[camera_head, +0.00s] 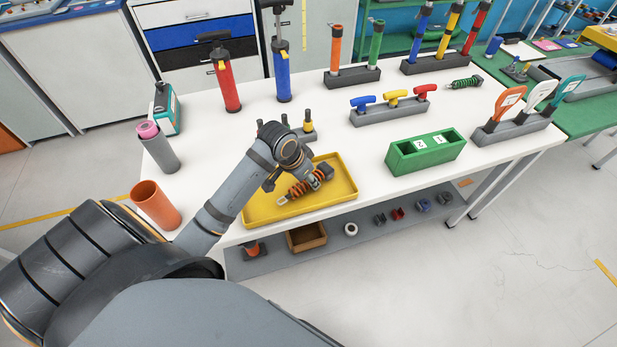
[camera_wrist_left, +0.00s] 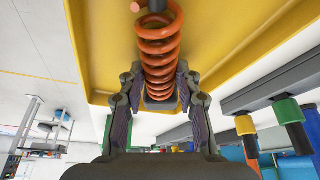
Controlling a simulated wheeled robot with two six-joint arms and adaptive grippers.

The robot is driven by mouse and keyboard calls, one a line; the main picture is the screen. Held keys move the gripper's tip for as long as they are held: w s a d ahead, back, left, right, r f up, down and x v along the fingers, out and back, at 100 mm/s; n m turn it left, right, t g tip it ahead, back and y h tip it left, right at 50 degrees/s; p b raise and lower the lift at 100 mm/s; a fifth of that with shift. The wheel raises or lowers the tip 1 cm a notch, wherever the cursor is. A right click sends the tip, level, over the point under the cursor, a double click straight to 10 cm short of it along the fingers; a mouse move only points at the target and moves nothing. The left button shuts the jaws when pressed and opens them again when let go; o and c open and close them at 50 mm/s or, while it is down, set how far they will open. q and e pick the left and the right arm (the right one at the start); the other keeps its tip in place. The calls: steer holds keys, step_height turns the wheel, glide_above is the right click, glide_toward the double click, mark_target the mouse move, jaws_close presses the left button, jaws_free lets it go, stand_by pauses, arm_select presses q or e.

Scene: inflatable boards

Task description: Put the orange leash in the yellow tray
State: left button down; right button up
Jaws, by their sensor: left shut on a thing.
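The orange leash (camera_head: 297,190) is a coiled spring-like cord with dark end pieces. It is over the middle of the yellow tray (camera_head: 343,192). My left gripper (camera_head: 293,180) is shut on it, above the tray. In the left wrist view the leash coil (camera_wrist_left: 160,45) sits between the two fingers (camera_wrist_left: 162,84), with the tray (camera_wrist_left: 90,45) behind it. I cannot tell whether the leash touches the tray floor. The arm hides part of the tray's left side. My right gripper is not in view.
A green box (camera_head: 425,152) stands right of the tray. A grey block with several black-topped pegs (camera_head: 308,128) is behind it. An orange cup (camera_head: 155,205) and grey cylinder (camera_head: 159,154) stand at the left. Red (camera_head: 226,80) and blue (camera_head: 282,75) pumps stand farther back.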

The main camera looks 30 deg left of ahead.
mark_target(297, 186)
arm_select(q)
steer(key=c, duration=0.9)
jaws_free()
steer(key=shift+c, duration=0.2)
steer(key=p+v, duration=0.2)
steer(key=v, duration=0.8)
steer(key=shift+s+a+r, duration=0.1)
steer(key=shift+a+r, duration=0.05)
steer(key=shift+r, duration=0.15)
steer(key=shift+s+r+p, duration=0.3)
steer(key=shift+r, duration=0.35)
